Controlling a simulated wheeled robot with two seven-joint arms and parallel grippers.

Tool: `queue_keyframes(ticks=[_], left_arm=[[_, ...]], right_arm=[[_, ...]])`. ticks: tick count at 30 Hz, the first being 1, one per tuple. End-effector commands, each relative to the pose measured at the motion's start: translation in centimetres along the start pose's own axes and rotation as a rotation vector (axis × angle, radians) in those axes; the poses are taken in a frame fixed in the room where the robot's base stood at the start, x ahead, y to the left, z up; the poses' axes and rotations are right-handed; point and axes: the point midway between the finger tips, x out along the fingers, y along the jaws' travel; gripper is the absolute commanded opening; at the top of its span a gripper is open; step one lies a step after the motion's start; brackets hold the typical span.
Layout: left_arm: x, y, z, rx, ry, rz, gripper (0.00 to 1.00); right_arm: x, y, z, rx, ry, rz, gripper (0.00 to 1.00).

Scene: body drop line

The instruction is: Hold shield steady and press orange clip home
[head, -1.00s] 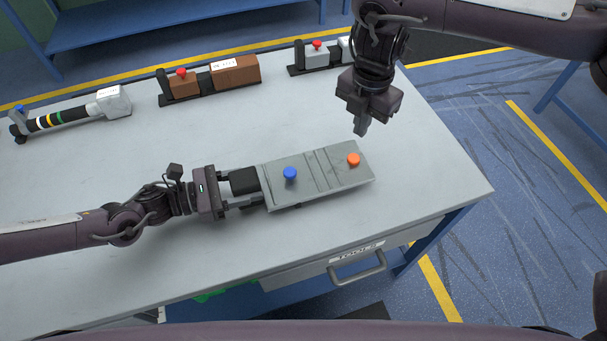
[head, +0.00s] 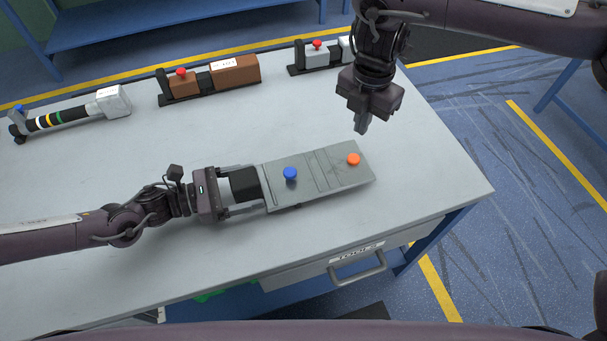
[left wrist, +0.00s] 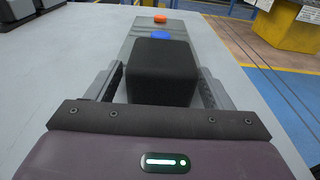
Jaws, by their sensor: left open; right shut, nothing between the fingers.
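The grey shield (head: 318,176) lies flat on the table, with a blue clip (head: 290,173) nearer its left end and the orange clip (head: 353,159) near its right end. A black block (head: 243,184) is at the shield's left end. My left gripper (head: 262,190) is open, its fingers on either side of the black block (left wrist: 162,72); gaps show beside the block in the left wrist view. The orange clip (left wrist: 160,18) and blue clip (left wrist: 161,36) show beyond it. My right gripper (head: 361,127) is shut and empty, above the table behind the shield, near the orange clip.
Along the table's back stand a striped black tool with a grey head (head: 75,115), a brown unit with a red knob (head: 210,80) and a grey unit with a red knob (head: 318,55). The table (head: 440,185) is clear right of the shield. A drawer handle (head: 357,269) is at the front.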

Motion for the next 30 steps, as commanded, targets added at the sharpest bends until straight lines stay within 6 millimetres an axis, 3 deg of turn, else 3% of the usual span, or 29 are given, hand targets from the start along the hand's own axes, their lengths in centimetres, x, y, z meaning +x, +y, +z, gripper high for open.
queue_keyframes(ticks=[5, 15, 21, 30], left_arm=[[-0.9, 0.1, 0.1, 0.001, -0.001, 0.002, 0.74], [-7.8, 0.1, -0.1, -0.001, 0.003, 0.004, 0.74], [-10.9, 0.0, -0.1, -0.002, 0.002, 0.002, 0.74], [-12.0, 0.0, 0.0, 0.0, 0.0, 0.0, 0.74]], right_arm=[[0.0, 0.0, 0.0, 0.0, 0.0, 0.0, 0.0], [0.0, 0.0, 0.0, 0.0, 0.0, 0.0, 0.0], [0.0, 0.0, 0.0, 0.0, 0.0, 0.0, 0.0], [0.0, 0.0, 0.0, 0.0, 0.0, 0.0, 0.0]])
